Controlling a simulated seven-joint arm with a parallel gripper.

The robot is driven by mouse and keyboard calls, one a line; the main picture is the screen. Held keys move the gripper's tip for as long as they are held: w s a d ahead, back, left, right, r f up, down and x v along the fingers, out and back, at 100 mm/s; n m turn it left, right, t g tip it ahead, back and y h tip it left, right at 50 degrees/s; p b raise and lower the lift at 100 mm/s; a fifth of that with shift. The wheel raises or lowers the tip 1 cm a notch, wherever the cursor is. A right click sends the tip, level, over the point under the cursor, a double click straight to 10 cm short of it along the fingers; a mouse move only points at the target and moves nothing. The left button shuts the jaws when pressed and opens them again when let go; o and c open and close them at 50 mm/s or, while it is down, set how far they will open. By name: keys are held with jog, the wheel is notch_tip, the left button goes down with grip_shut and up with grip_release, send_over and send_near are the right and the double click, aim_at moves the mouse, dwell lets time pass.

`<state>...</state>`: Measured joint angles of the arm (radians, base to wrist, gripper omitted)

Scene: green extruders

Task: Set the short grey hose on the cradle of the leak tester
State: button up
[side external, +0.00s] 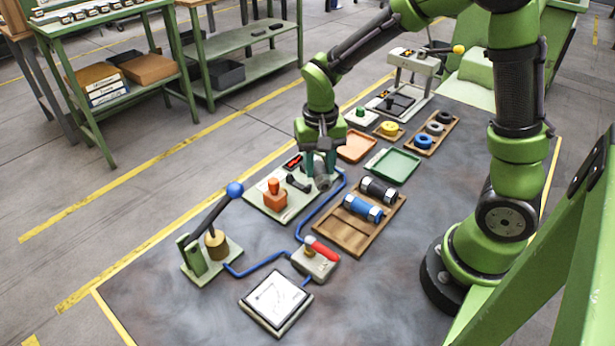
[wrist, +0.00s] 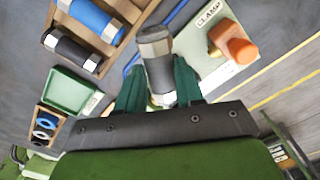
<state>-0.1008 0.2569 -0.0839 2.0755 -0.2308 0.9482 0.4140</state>
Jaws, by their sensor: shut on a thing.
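In the wrist view, the hose (wrist: 155,50) has pale metal ends and sits between my teal fingers (wrist: 158,88). Whether it touches anything below, I cannot tell. The leak tester's pale plate (side external: 268,208) lies left of my gripper. In the wrist view the clamp (wrist: 232,45) is right of the hose, and the cradle is not clearly visible.
A wooden tray (side external: 337,238) holds a blue hose (side external: 362,208) and a black hose (side external: 378,190). A blue tube (side external: 262,262) runs to a lever pump (side external: 212,250) and a red-handled valve (side external: 318,258). A green tray (side external: 396,165) and an orange tray (side external: 357,146) lie behind.

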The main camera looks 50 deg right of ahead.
jog(key=w+d+r+m, duration=0.35)
jog(key=w+m, duration=0.25)
jog(key=m, duration=0.4)
jog(key=shift+w+a+f, duration=0.1)
jog(key=shift+a+f, duration=0.1)
jog(key=shift+f, duration=2)
jog(key=shift+a+f, duration=0.15)
jog(key=shift+f, duration=2)
jog(key=o, duration=1)
jog(key=shift+c, duration=0.2)
